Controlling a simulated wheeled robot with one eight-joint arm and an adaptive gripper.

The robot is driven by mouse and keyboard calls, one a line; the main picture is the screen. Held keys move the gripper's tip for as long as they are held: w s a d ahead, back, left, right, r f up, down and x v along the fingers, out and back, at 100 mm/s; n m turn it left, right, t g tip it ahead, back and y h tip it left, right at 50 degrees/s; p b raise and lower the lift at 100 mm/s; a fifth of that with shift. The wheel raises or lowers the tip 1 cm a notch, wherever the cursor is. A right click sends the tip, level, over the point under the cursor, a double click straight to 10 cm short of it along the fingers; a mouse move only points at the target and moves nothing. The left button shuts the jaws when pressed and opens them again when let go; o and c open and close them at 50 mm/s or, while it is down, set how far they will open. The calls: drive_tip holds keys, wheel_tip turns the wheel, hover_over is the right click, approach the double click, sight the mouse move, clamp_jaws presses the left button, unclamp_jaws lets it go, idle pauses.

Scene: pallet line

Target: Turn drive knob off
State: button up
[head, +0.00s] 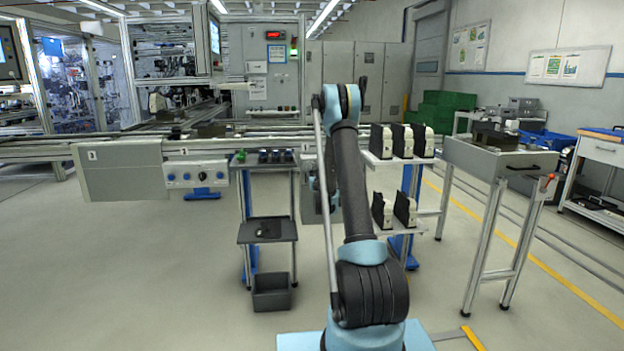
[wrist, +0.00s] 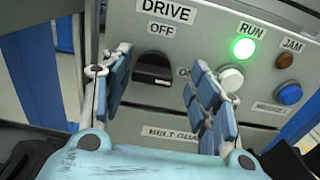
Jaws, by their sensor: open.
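The drive knob (wrist: 153,70) is a black rotary knob on a grey panel (wrist: 195,28) in the wrist view. The DRIVE and OFF labels are above it, and a partly covered ON label is to its right. Its grip bar looks roughly sideways in the picture, not toward OFF. My gripper (wrist: 160,57) is open, with one blue-padded finger left of the knob and the other right of it. The fingers appear apart from the knob, and nothing is between them but the view of it. In the head view my arm hides the gripper and the knob.
The green RUN lamp (wrist: 244,48) is lit; the JAM lamp (wrist: 285,61) is dull brown. A white button (wrist: 231,78) and a blue button (wrist: 289,94) are close to the right finger. Shelves of black-and-white units (head: 403,141) stand right of my arm.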

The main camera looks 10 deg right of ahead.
drive_tip(key=shift+a, duration=0.1)
drive_tip(key=shift+a, duration=0.15)
drive_tip(key=c, duration=1.1)
drive_tip(key=shift+o, duration=0.2)
drive_tip(key=shift+n, duration=0.4)
drive_tip(key=n, duration=0.4)
drive_tip(key=shift+a, duration=0.25)
drive_tip(key=n, duration=0.5)
drive_tip(key=shift+a, duration=0.3)
drive_tip(key=shift+o, duration=0.3)
drive_tip(key=n, duration=0.4)
drive_tip(key=shift+a+f, duration=0.1)
drive_tip(key=shift+a, duration=0.15)
drive_tip(key=shift+f+n, duration=0.1)
drive_tip(key=shift+n, duration=2)
drive_tip(key=shift+c, duration=0.3)
drive_tip(key=shift+d, duration=0.1)
